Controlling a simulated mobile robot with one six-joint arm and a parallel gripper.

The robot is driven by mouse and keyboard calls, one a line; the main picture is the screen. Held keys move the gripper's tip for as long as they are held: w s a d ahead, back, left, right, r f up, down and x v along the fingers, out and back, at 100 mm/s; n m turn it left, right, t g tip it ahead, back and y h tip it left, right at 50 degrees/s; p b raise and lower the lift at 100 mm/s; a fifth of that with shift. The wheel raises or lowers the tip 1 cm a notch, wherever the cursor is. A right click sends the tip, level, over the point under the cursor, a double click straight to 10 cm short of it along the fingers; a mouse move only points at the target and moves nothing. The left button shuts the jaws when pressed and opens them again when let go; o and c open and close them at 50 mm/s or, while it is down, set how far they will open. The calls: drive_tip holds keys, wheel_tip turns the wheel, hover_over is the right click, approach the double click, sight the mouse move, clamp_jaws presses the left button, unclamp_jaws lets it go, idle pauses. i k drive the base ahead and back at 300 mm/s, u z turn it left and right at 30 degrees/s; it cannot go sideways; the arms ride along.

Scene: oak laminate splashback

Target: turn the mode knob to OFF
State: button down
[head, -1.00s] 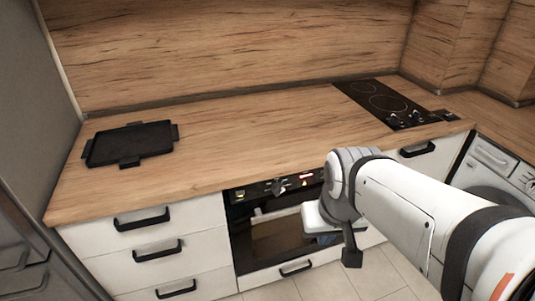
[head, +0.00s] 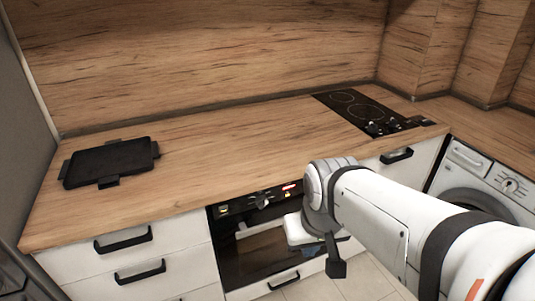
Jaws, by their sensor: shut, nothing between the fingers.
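The black oven (head: 265,254) is built in under the counter. On its control strip I see a knob (head: 262,202) beside a red lit display (head: 289,187). Any markings on the knob are too small to read, so its setting cannot be told. My gripper (head: 298,229) shows as a white body in front of the right part of the oven, below and right of the knob. It looks apart from the knob. My gripper is shut and empty.
A black tray (head: 108,161) lies on the left of the wooden counter (head: 215,160). A black hob (head: 362,113) with small knobs is at the right. A washing machine (head: 470,180) with a dial stands at far right. Drawer handles (head: 123,239) stick out left of the oven.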

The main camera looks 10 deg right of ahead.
sight(261, 201)
drive_tip(key=z, duration=2.15)
drive_tip(key=k, duration=0.4)
drive_tip(key=u, duration=2)
